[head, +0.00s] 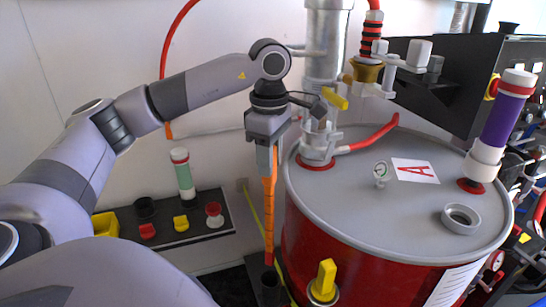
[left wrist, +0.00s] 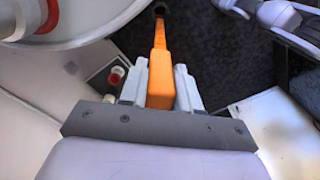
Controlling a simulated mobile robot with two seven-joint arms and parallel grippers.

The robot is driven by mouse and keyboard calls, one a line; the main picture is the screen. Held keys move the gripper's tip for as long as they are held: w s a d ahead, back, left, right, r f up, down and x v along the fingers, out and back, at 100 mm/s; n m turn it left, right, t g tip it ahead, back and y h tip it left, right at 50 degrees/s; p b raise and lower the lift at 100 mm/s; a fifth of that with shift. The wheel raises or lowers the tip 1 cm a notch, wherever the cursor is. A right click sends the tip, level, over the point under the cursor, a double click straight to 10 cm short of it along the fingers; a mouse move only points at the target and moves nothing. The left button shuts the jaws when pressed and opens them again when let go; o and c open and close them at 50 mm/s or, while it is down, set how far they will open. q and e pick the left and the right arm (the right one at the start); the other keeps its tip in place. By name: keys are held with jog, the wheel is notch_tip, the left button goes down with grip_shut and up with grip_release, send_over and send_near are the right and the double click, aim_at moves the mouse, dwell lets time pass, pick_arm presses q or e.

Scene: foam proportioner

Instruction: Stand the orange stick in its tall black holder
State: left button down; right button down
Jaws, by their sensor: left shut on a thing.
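My left gripper (head: 267,160) is shut on the upper end of the orange stick (head: 269,215), which hangs nearly upright, pointing down. In the left wrist view the stick (left wrist: 158,65) runs out from between the two fingers of the gripper (left wrist: 160,85). The tall black holder (head: 270,290) stands at the bottom of the head view, directly below the stick. Its dark round mouth (left wrist: 160,8) shows at the top edge of the left wrist view, by the stick's far end. I cannot tell whether the tip is just above the mouth or slightly inside. My right gripper is out of view.
A red drum (head: 330,245) with a grey lid (head: 345,180) stands close right of the stick. A yellow-handled valve (head: 325,280) sits near the holder. A black panel (head: 190,222) with a green cylinder (head: 184,178) and coloured parts lies left.

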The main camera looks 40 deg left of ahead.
aim_at(270, 185)
pick_arm(q)
jog(key=shift+f+b, duration=2.4)
jog(key=shift+f, duration=0.6)
jog(key=shift+f+b, duration=1.4)
jog(key=shift+f, duration=0.55)
jog(key=shift+f+b, duration=1.25)
jog(key=shift+f, duration=0.65)
jog(key=c, duration=0.7)
grip_release()
jog(key=shift+c, duration=0.2)
jog(key=shift+r, duration=3.6)
